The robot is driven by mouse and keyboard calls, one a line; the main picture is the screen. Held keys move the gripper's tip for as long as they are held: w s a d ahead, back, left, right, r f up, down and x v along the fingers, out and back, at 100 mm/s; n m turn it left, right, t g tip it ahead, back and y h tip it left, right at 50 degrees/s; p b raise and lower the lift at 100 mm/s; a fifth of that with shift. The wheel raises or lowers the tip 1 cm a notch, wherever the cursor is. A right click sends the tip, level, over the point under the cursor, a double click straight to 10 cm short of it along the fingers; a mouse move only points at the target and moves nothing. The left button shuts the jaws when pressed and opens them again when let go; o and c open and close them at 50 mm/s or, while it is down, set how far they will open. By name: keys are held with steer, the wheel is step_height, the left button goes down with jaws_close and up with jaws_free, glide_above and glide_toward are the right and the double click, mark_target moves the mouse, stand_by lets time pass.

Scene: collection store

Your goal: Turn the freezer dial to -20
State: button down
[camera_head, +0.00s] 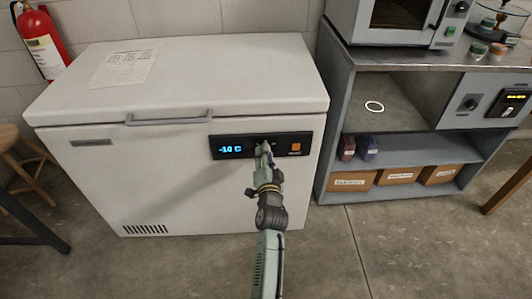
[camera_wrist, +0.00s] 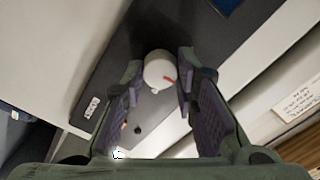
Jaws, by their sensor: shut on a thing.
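The white chest freezer (camera_head: 190,185) stands against the wall with its lid shut. On its front is a dark control panel (camera_head: 219,141) with a blue lit display (camera_head: 230,149) that seems to read -10 °C. The dial (camera_wrist: 156,72) is a round pale knob with a red mark, seen in the wrist view. My gripper (camera_wrist: 160,66) is shut on the dial, one finger on each side of it. In the head view my gripper (camera_head: 263,148) hides the dial on the panel.
An orange square (camera_head: 296,147) sits on the panel right of my gripper. The lid handle (camera_head: 168,120) is above. A grey bench (camera_head: 335,140) with labelled boxes (camera_head: 351,181) stands right of the freezer. The floor in front is clear.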

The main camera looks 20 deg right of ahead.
steer(key=shift+w+r+m, duration=0.1)
steer(key=shift+r+m, duration=0.05)
steer(key=shift+m, duration=0.45)
steer(key=c, duration=1.3)
jaws_free()
steer(key=v, duration=0.7)
steer(key=shift+s+a, duration=0.1)
steer(key=shift+s, duration=0.2)
